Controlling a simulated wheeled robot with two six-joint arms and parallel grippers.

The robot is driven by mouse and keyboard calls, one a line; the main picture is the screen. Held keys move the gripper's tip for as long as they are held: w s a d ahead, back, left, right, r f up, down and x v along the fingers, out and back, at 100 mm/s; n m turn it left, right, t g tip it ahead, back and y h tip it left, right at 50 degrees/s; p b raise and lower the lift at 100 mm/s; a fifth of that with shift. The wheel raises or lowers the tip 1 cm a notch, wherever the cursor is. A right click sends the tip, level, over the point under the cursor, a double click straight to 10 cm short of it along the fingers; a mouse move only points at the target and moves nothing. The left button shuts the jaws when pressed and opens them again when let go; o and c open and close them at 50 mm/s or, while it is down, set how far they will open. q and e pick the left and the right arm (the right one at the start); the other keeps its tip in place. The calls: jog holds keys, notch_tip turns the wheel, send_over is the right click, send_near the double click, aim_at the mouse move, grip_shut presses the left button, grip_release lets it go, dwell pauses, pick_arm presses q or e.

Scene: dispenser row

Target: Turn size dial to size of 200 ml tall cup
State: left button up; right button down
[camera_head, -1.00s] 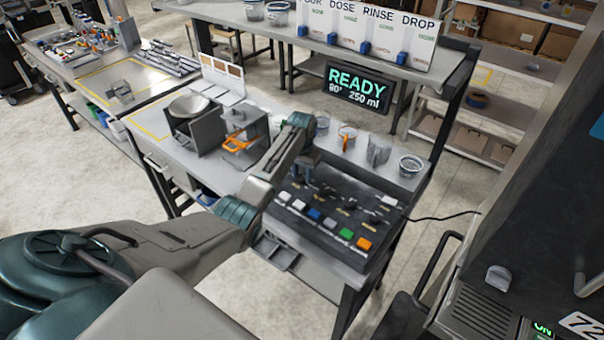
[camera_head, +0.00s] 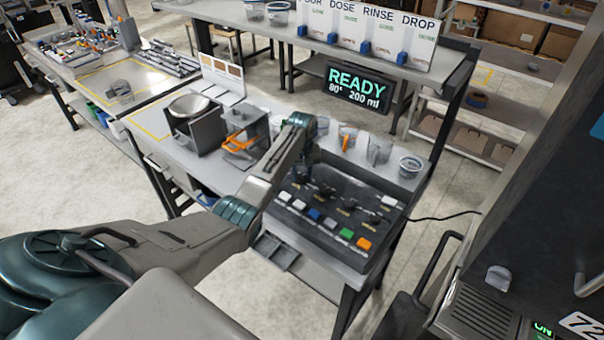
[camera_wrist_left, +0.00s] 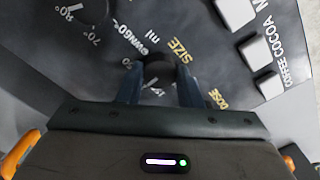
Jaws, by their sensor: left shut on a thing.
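The size dial (camera_wrist_left: 158,73) is a dark round knob beside the yellow word SIZE in the left wrist view. My left gripper (camera_wrist_left: 160,84) is shut on it, one finger on each side. In the head view my left gripper (camera_head: 303,158) is over the back left of the dark control panel (camera_head: 345,192), and my arm hides much of it. The display (camera_head: 357,87) reads READY, 80° and 200 ml. Several cups, one a clear cup (camera_head: 378,150), stand behind the panel; which is the 200 ml tall cup I cannot tell. My right gripper is not in view.
The panel has coloured buttons along its front, with an orange button (camera_head: 364,243) and a green button (camera_head: 346,233). A grey machine with an orange handle (camera_head: 238,143) stands left of my arm. A dark cabinet (camera_head: 540,200) stands at the right.

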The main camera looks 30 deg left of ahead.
aim_at(302, 176)
pick_arm(q)
jog(key=shift+r, duration=0.1)
dwell(0.3)
jog(key=o, duration=1)
jog(key=shift+r, duration=0.35)
jog(key=shift+r+b, duration=1.95)
jog(key=shift+r, duration=3.1)
